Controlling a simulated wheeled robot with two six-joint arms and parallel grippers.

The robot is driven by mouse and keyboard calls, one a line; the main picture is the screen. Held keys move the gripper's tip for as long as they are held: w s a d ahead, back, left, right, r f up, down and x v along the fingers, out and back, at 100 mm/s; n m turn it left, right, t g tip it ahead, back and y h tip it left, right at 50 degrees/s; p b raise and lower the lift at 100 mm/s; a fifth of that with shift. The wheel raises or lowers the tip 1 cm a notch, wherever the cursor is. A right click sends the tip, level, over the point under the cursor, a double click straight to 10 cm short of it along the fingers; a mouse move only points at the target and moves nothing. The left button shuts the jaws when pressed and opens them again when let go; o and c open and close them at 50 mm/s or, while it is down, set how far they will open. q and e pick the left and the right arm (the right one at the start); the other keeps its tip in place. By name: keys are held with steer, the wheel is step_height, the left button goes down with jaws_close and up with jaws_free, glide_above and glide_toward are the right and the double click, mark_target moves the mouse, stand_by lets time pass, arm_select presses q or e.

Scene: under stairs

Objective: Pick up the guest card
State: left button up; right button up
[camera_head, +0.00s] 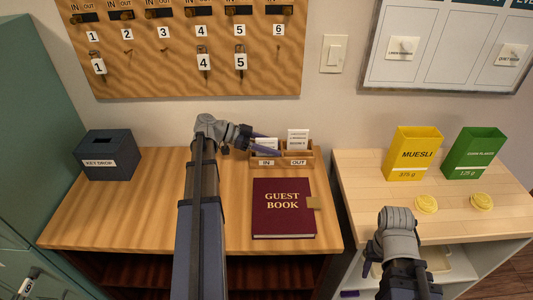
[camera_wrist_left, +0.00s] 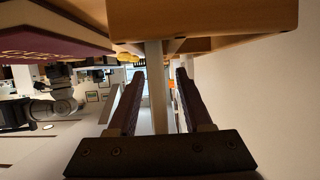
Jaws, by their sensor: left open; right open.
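A wooden card rack (camera_head: 283,161) marked IN and OUT stands at the back of the wooden desk. One white card (camera_head: 265,144) shows in the IN slot and another (camera_head: 298,139) stands taller in the OUT slot. Their print is too small to tell which is the guest card. My left gripper (camera_head: 258,139) is open at the IN slot's card, partly covering it. In the left wrist view a pale upright strip (camera_wrist_left: 156,85), apparently a card edge-on, lies between the open fingers, by the rack (camera_wrist_left: 205,18). My right gripper (camera_head: 393,262) is open, low before the right-hand counter; its fingers are mostly hidden.
A dark red guest book (camera_head: 283,218) lies just in front of the rack. A key drop box (camera_head: 104,155) stands at left. Muesli (camera_head: 413,153) and corn flakes (camera_head: 475,153) boxes stand on the counter. A key board (camera_head: 183,75) hangs behind.

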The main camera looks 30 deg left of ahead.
arm_select(q)
steer(key=shift+w+d+f, duration=0.3)
steer(key=shift+d, duration=0.2)
steer(key=shift+c, duration=0.2)
jaws_close()
